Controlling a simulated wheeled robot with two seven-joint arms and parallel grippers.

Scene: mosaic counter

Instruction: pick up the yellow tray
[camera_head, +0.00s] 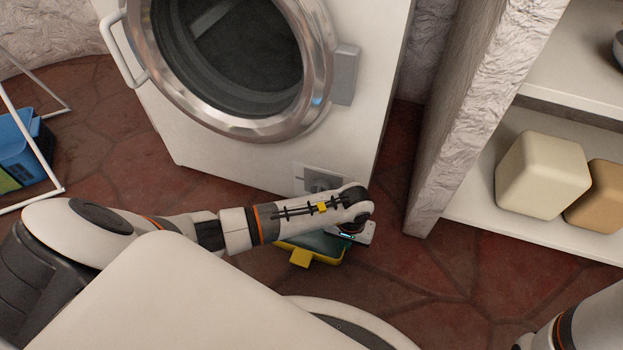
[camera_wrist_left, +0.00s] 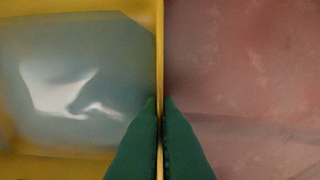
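The yellow tray (camera_head: 301,258) lies on the floor in front of the washing machine, partly hidden under my left forearm and hand. Its inside is bluish and glossy, and no objects show in the visible part. In the left wrist view the tray (camera_wrist_left: 75,22) fills the left half. My left gripper's green fingertips (camera_wrist_left: 160,103) stand on either side of the tray's thin upright yellow wall and look closed against it. In the head view the fingers are hidden below the hand. At the bottom right only part of my right arm shows; its gripper is out of frame.
The white washing machine (camera_head: 236,153) with a round door stands just behind the tray. A shelf unit (camera_head: 545,222) with a cream block (camera_head: 541,175) and a tan block (camera_head: 597,196) is at right. A blue container (camera_head: 18,150) sits by a white frame at left. Floor right of the tray is clear.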

